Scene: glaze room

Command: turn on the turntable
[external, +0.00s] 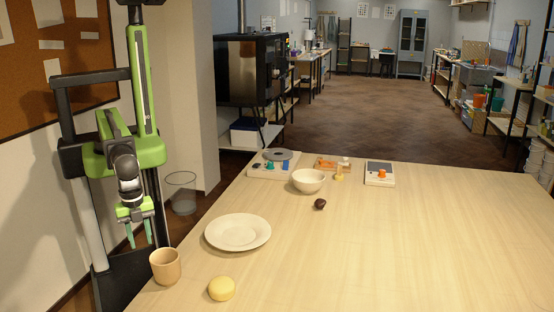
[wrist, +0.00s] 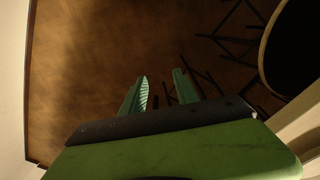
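What looks like the turntable (external: 277,155), a dark grey disc on a pale base, is at the far left corner of the table in the external view. Small dark, green and blue parts sit at the front of its base; which is a switch, I cannot tell. My gripper (external: 139,238) hangs pointing down at the left, beside the table's near left edge and far from the turntable. In the wrist view my gripper (wrist: 160,87) has its two green fingers apart with nothing between them. The turntable does not show in the wrist view.
On the table (external: 400,250) are a tan cup (external: 165,267), a yellow round thing (external: 222,289), a cream plate (external: 238,232), a white bowl (external: 308,181), a small dark thing (external: 320,204) and a pale device with an orange knob (external: 380,173). The table's right side is clear.

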